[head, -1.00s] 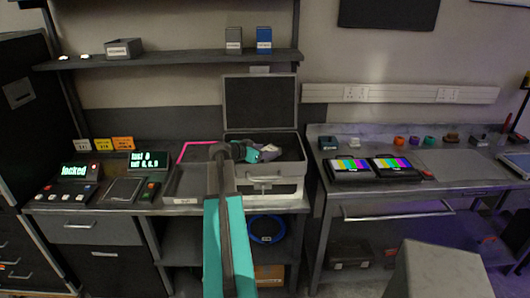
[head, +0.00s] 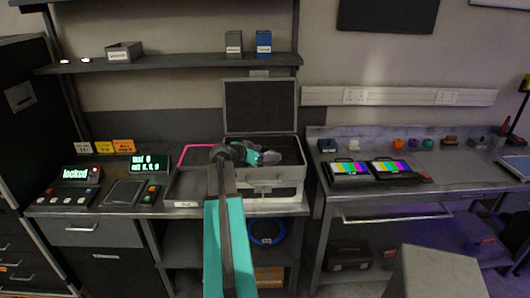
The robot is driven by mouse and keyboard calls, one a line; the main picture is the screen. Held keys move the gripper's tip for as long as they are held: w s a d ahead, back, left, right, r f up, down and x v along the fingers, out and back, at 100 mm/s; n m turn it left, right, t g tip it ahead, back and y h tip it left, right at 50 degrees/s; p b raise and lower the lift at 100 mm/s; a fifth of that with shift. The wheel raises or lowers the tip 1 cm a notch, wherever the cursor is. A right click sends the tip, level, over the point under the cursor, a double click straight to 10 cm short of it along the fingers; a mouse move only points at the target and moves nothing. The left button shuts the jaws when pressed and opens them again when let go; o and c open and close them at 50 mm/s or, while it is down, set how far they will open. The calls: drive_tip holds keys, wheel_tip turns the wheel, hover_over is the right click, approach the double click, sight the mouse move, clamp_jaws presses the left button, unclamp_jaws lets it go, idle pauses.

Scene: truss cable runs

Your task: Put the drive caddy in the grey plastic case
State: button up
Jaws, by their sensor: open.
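The grey case (head: 262,183) stands on the left bench with its lid raised and its dark lining showing. My arm reaches up from the bottom of the head view. My gripper (head: 265,157), with teal parts, is open over the inside of the case. A small greyish shape shows at its fingers; I cannot tell whether it is the drive caddy or part of the gripper. The wrist hides part of the case's left side. I cannot make out the drive caddy for certain elsewhere.
A shallow grey tray (head: 186,188) lies left of the case, with a pink-edged item (head: 196,150) behind. The open lid (head: 261,105) rises behind my gripper. A shelf (head: 180,64) hangs above. Two colour-bar monitors (head: 347,172) stand on the right bench.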

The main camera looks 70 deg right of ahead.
drive_tip(key=b+v, duration=0.4)
drive_tip(key=v, duration=0.8)
idle(0.6)
